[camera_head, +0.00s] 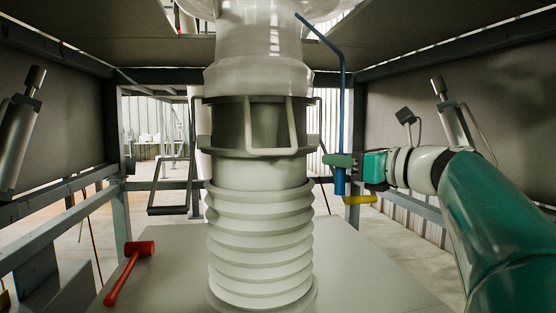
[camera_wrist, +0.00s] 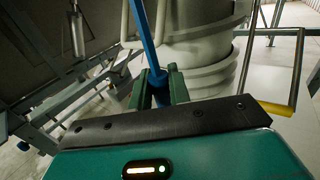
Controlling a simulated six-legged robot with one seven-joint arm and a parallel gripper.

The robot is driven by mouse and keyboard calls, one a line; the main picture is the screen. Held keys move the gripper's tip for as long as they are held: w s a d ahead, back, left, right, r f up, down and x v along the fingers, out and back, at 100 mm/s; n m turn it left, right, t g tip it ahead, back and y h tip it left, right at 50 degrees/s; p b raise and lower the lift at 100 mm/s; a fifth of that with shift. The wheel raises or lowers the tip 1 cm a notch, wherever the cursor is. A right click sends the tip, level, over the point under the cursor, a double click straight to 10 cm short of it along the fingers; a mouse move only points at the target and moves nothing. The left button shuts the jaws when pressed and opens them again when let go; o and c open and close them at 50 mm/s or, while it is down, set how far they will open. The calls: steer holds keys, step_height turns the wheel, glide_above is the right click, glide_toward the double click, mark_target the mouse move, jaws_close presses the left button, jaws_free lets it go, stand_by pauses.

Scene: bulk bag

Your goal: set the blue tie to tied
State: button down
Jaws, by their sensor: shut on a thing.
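The blue tie (camera_head: 342,110) shows as a thin blue cord in the head view. It runs from the white bag spout (camera_head: 262,55) at the top, bends, and hangs straight down to a thicker blue end (camera_head: 339,182). My gripper (camera_head: 340,161) is shut on the blue tie just above that thick end, to the right of the spout. In the wrist view the tie (camera_wrist: 147,42) comes down between the two green fingers (camera_wrist: 160,84). The fingers hide part of the tie. I cannot see a knot in it.
A dark clamp ring (camera_head: 225,142) with pale handles surrounds the spout above a ribbed white bellows (camera_head: 260,235). A red hammer (camera_head: 130,270) lies on the grey platform (camera_head: 170,290) at left. A yellow handle (camera_head: 360,200) is just below my gripper. Steel frame beams enclose the sides.

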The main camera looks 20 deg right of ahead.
step_height(320, 180, up, 11)
steer(key=shift+f, duration=0.2)
steer(key=c, duration=1.3)
jaws_free()
steer(key=shift+c, duration=0.2)
steer(key=shift+s+f, duration=0.1)
steer(key=shift+s, duration=0.05)
steer(key=v, duration=1.3)
steer(key=shift+s+d, duration=0.15)
steer(key=shift+s, duration=0.15)
